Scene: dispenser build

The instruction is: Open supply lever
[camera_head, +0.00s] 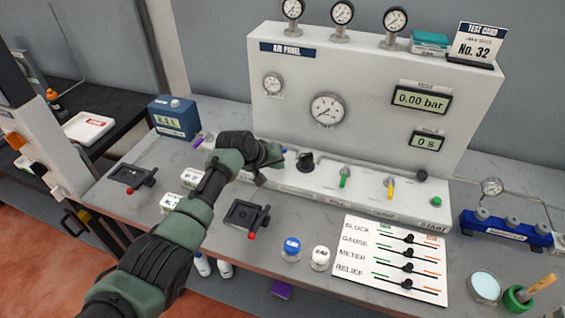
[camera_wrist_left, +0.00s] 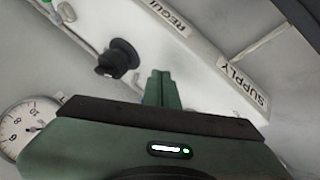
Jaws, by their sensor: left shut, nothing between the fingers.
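The air panel (camera_head: 300,87) stands at the back of the bench, with a row of controls on its sloped front ledge. My left gripper (camera_head: 276,160) is at the ledge's left end, left of the black regulator knob (camera_head: 305,162). A small blue bit (camera_head: 284,150) shows just beyond the gripper; it may be part of the supply lever, which is otherwise hidden. In the left wrist view the closed fingers (camera_wrist_left: 162,88) lie between the black knob (camera_wrist_left: 118,58) and the SUPPLY label (camera_wrist_left: 243,82). I cannot tell whether they touch the lever. My right gripper is not in view.
Right along the ledge are a green lever (camera_head: 344,176), a yellow lever (camera_head: 389,187) and a green START button (camera_head: 422,174). A slider card (camera_head: 350,275), a blue-capped jar (camera_head: 291,249) and a white-capped jar (camera_head: 320,258) are in front. A blue display box (camera_head: 172,117) stands left.

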